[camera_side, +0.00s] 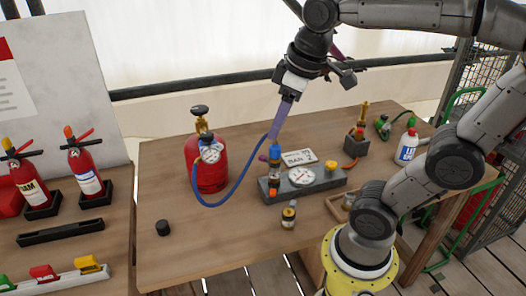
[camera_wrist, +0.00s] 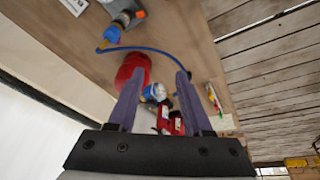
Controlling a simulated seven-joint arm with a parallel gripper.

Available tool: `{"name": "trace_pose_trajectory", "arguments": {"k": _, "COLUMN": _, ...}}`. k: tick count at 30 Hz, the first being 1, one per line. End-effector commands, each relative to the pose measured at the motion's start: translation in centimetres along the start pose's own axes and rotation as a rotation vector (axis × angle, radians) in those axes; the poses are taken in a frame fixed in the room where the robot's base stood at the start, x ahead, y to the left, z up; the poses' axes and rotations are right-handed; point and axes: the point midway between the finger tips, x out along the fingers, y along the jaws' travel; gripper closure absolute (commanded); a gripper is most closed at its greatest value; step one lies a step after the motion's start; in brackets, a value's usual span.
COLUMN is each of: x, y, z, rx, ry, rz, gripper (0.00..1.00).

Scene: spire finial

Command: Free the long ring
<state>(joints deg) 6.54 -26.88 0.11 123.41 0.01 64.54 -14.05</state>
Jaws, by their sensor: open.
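I cannot tell for certain which part is the long ring. An upright coupling (camera_side: 274,170) with a blue top, brass-coloured middle and orange lower part stands at the left end of a grey block. Its blue top (camera_wrist: 112,34) shows at the upper left of the wrist view. A blue hose (camera_side: 232,202) runs from the red cylinder (camera_side: 206,172) towards the coupling. My gripper (camera_side: 275,136) is open, pointing down with purple fingers, just above the coupling in the side view. In the wrist view my gripper (camera_wrist: 157,72) has nothing gripped; the coupling lies beyond the fingertips.
The grey block (camera_side: 318,185) carries a round gauge, a label plate and a yellow knob. A small brass fitting (camera_side: 289,214) and a black cap (camera_side: 163,228) stand on the wooden table (camera_side: 240,250). A white bottle (camera_side: 407,147) stands at right. The table's front left is mostly clear.

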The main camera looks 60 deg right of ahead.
Motion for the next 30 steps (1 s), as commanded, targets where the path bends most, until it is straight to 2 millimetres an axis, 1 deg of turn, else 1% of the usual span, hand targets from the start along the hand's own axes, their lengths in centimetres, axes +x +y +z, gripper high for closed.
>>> {"name": "trace_pose_trajectory", "arguments": {"k": 1, "x": 0.3, "y": 1.2, "z": -1.4, "rx": 0.012, "ry": -0.041, "rz": 0.0, "gripper": 0.5}}
{"name": "trace_pose_trajectory", "arguments": {"k": 3, "x": 0.8, "y": 2.9, "z": -3.0, "rx": 0.025, "ry": -0.09, "rz": -0.002, "gripper": 0.5}}
{"name": "trace_pose_trajectory", "arguments": {"k": 7, "x": 2.6, "y": 6.5, "z": -5.5, "rx": 0.069, "ry": -0.18, "rz": -0.012, "gripper": 0.5}}
{"name": "trace_pose_trajectory", "arguments": {"k": 9, "x": 3.8, "y": 8.4, "z": -6.3, "rx": 0.1, "ry": -0.221, "rz": -0.02, "gripper": 0.5}}
{"name": "trace_pose_trajectory", "arguments": {"k": 12, "x": 5.6, "y": 10.6, "z": -6.8, "rx": 0.149, "ry": -0.267, "rz": -0.029, "gripper": 0.5}}
{"name": "trace_pose_trajectory", "arguments": {"k": 15, "x": 7.1, "y": 12.1, "z": -6.7, "rx": 0.186, "ry": -0.302, "rz": -0.038, "gripper": 0.5}}
{"name": "trace_pose_trajectory", "arguments": {"k": 19, "x": 8.2, "y": 12.9, "z": -6.0, "rx": 0.214, "ry": -0.33, "rz": -0.047, "gripper": 0.5}}
{"name": "trace_pose_trajectory", "arguments": {"k": 23, "x": 9.0, "y": 12.9, "z": -5.6, "rx": 0.218, "ry": -0.33, "rz": -0.046, "gripper": 0.5}}
{"name": "trace_pose_trajectory", "arguments": {"k": 26, "x": 10.4, "y": 12.8, "z": -5.1, "rx": 0.218, "ry": -0.331, "rz": -0.047, "gripper": 0.5}}
{"name": "trace_pose_trajectory", "arguments": {"k": 30, "x": 12.9, "y": 12.5, "z": -4.3, "rx": 0.217, "ry": -0.332, "rz": -0.047, "gripper": 0.5}}
